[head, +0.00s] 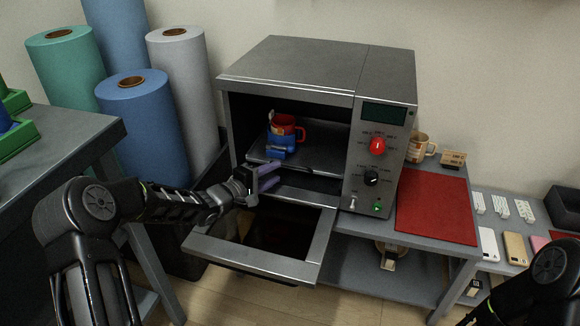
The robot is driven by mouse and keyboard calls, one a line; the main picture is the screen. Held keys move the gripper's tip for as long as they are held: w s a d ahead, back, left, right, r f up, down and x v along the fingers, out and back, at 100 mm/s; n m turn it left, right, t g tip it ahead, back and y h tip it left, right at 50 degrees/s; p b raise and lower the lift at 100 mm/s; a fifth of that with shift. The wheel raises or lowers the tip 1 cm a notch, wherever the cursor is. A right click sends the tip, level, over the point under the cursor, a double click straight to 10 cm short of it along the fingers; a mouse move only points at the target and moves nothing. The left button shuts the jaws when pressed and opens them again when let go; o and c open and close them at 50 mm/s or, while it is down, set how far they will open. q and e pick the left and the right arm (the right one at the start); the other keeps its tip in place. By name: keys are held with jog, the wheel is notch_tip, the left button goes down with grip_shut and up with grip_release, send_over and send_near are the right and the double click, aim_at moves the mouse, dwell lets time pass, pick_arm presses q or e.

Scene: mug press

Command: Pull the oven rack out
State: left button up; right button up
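The oven (290,70) stands on the grey bench with its door (262,275) folded down. Inside is the oven rack (325,158), a grey shelf with a darker front edge. A red mug (288,128) sits in a blue holder (280,148) on the rack. My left gripper (279,175) is at the oven opening, above the lowered door and just below and in front of the rack's front edge. Its purple fingers look spread, with a gap between them. I cannot tell whether they touch the rack. My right arm shows at the bottom right corner, but its gripper is out of view.
The control panel has a red knob (377,145) and a black knob (371,178). To the right are a red mat (436,205) and a beige mug (418,147). Phones lie on the side table at right. Large rolls (145,125) stand behind at left.

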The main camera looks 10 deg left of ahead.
aim_at(289, 166)
pick_arm(q)
jog(key=b+x, duration=0.2)
jog(key=x, duration=0.4)
jog(key=shift+w+d+f, duration=0.1)
jog(key=shift+w+f, duration=0.05)
jog(key=shift+w, duration=0.1)
jog(key=shift+w+d, duration=0.2)
jog(key=shift+w, duration=0.3)
grip_shut()
dwell(0.8)
